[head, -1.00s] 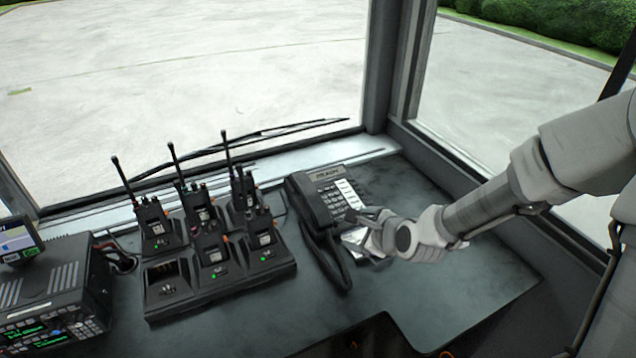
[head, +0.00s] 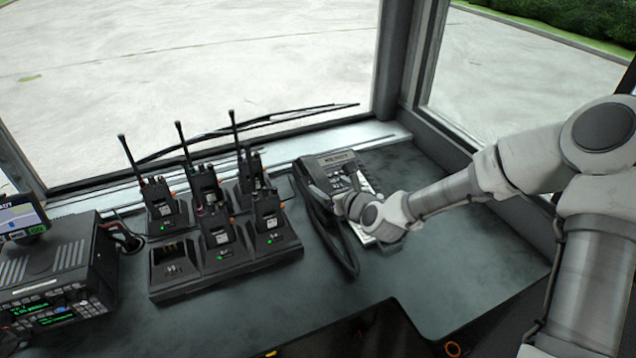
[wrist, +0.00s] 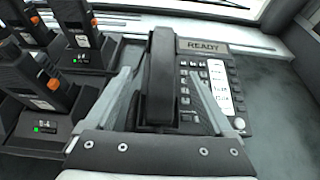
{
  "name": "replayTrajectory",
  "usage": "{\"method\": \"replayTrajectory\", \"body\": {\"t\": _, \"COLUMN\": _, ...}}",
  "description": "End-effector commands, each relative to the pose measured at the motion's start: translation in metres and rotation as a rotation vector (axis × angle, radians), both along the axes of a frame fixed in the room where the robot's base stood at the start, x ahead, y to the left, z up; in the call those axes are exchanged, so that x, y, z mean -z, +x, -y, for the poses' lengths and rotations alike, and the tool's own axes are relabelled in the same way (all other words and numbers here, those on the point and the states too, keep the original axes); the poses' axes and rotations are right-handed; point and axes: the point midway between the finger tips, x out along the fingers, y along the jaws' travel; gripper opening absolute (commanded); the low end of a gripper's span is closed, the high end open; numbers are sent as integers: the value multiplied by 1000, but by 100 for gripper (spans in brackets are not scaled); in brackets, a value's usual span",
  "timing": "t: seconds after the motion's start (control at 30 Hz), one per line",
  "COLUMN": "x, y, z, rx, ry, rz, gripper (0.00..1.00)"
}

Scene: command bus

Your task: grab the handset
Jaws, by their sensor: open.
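The desk phone (head: 335,160) sits on the dashboard counter right of the radio charger. Its black handset (head: 311,196) lies in the cradle along the phone's left side, with a cord hanging below it. In the wrist view the handset (wrist: 160,75) stands upright in the middle, beside a READY display and keys. My gripper (head: 342,203) is over the phone. In the wrist view its two grey fingers (wrist: 165,75) are open, one to the left and one to the right of the handset.
A charger rack (head: 225,262) with several radios (head: 217,230) stands close on the left. A radio console (head: 60,275) is at the far left. The counter (head: 470,245) right of the phone is clear. The windshield and its frame post (head: 392,60) rise behind.

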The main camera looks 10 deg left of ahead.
Motion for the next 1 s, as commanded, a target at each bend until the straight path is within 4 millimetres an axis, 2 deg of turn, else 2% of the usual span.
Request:
{"method": "replayTrajectory", "body": {"t": 0.17, "x": 12, "y": 21, "z": -17, "rx": -2, "ry": -1, "rz": 1, "gripper": 88}}
{"method": "replayTrajectory", "body": {"t": 0.43, "x": 19, "y": 35, "z": -25, "rx": -1, "ry": -1, "rz": 1, "gripper": 88}}
{"method": "replayTrajectory", "body": {"t": 0.7, "x": 35, "y": 62, "z": -42, "rx": -2, "ry": -2, "rz": 1, "gripper": 88}}
{"method": "replayTrajectory", "body": {"t": 1.0, "x": 38, "y": 71, "z": -47, "rx": -1, "ry": -1, "rz": 1, "gripper": 88}}
